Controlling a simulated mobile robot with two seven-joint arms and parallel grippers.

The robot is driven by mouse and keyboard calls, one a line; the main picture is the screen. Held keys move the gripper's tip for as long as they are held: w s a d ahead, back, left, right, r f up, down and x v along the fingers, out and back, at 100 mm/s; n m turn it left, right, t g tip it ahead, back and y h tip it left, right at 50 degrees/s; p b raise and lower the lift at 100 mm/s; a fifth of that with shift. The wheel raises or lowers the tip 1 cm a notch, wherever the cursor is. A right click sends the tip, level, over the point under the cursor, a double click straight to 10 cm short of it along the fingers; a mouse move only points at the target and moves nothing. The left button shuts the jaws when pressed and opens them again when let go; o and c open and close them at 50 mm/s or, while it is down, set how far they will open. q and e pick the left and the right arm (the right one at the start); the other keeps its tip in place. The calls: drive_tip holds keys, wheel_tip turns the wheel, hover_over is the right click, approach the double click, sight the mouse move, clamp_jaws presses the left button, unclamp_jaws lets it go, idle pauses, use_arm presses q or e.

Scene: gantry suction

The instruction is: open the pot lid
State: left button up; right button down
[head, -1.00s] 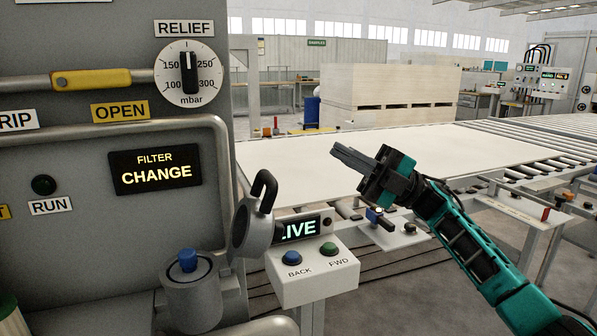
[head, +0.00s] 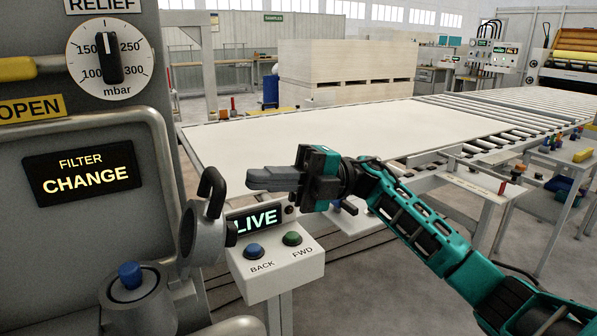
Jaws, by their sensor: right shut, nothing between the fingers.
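I cannot tell for certain which part is the pot lid. A round grey metal fitting (head: 190,235) with a black hooked handle (head: 213,190) sits at the right edge of the grey machine. Below it and to the left stands a short grey cylinder (head: 140,306) with a blue knob (head: 131,275) on top. My right gripper (head: 255,179) is shut and empty, its fingers pointing left toward the black handle. A visible gap separates the fingertips from the handle in the picture. My left gripper is out of view.
A control box (head: 285,268) with a LIVE display and BACK and FWD buttons stands just below my right gripper. The grey machine front (head: 80,235) fills the left side. A long pale table (head: 330,135) and rollers lie behind.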

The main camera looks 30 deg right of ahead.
sight(206, 217)
drive_tip(key=shift+x, duration=1.6)
drive_tip(key=shift+a+r+p, duration=1.15)
drive_tip(key=shift+a+p, duration=0.05)
drive_tip(key=shift+a, duration=0.35)
drive_tip(key=shift+d, duration=0.15)
